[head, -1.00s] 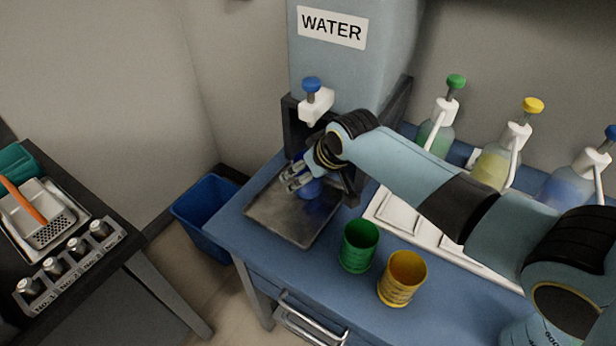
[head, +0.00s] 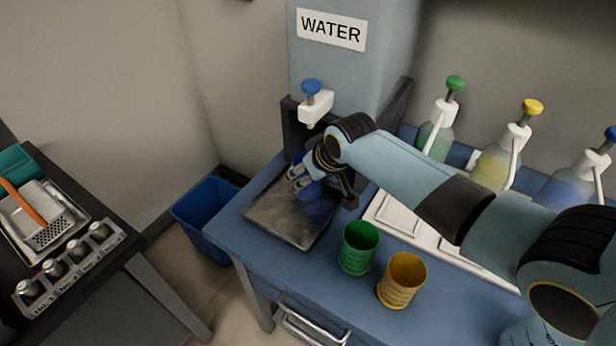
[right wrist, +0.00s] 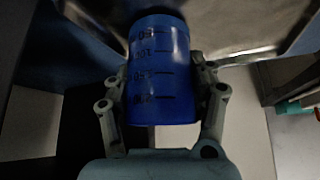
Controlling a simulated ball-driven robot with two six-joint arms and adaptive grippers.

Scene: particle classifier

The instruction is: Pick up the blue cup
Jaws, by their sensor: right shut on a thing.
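The blue cup (right wrist: 160,45) fills the middle of the right wrist view, with dark volume markings on its side. My right gripper (right wrist: 162,88) is shut on it, one finger on each side. In the head view my right gripper (head: 301,180) is over the metal tray (head: 290,226) below the water dispenser's tap (head: 315,105). There the cup is mostly hidden by the gripper, and a faint blue reflection shows on the tray. The cup seems slightly above the tray. My left gripper is not in view.
A green cup (head: 358,248) and a yellow cup (head: 402,280) stand on the blue table right of the tray. Pump bottles (head: 496,165) stand behind my right arm. A blue bin (head: 203,215) is on the floor at left. A dark table with several weights (head: 62,268) is farther left.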

